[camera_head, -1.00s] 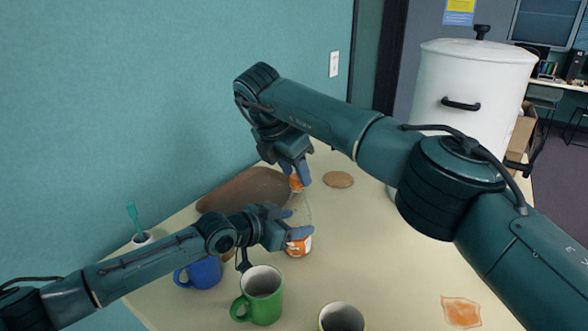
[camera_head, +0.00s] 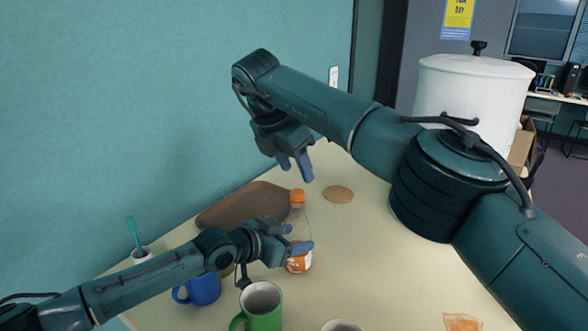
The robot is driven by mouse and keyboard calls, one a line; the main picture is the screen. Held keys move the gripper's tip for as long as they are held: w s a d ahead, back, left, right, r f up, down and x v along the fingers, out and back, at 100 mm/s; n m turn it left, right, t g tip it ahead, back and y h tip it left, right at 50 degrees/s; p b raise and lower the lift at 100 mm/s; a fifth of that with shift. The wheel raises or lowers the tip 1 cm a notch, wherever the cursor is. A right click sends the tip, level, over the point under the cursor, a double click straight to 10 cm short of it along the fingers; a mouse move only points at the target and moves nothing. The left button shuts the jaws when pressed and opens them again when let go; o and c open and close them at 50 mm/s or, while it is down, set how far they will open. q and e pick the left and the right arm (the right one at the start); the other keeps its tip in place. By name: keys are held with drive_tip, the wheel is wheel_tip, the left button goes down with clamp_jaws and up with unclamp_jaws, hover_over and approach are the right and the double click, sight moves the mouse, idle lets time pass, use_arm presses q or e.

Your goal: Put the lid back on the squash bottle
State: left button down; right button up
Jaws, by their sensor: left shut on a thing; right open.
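The squash bottle (camera_head: 304,222) stands upright on the table, clear with an orange label low on its side. Its orange lid (camera_head: 297,196) sits on top of the bottle's neck. My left gripper (camera_head: 303,249) is shut on the bottle low on its body, covering part of it. My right gripper (camera_head: 299,174) is open and empty, above and apart from the lid. Whether the lid is screwed tight cannot be seen.
A blue mug (camera_head: 202,290) and a green mug (camera_head: 263,301) stand near my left arm. A brown tray (camera_head: 232,208) lies by the wall, and a round coaster (camera_head: 339,194) lies behind the bottle. A white urn (camera_head: 470,88) stands at the right. An orange patch (camera_head: 462,322) lies in front.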

drive_tip(key=o, duration=0.5)
drive_tip(key=shift+o, duration=0.2)
drive_tip(key=v, duration=0.7)
drive_tip(key=shift+r, duration=0.25)
use_arm(q)
drive_tip(key=shift+c, duration=1.9)
unclamp_jaws()
drive_tip(key=shift+a, duration=0.1)
drive_tip(key=b+v, duration=0.1)
drive_tip(key=v, duration=1.2)
use_arm(e)
drive_tip(key=shift+f, duration=0.55)
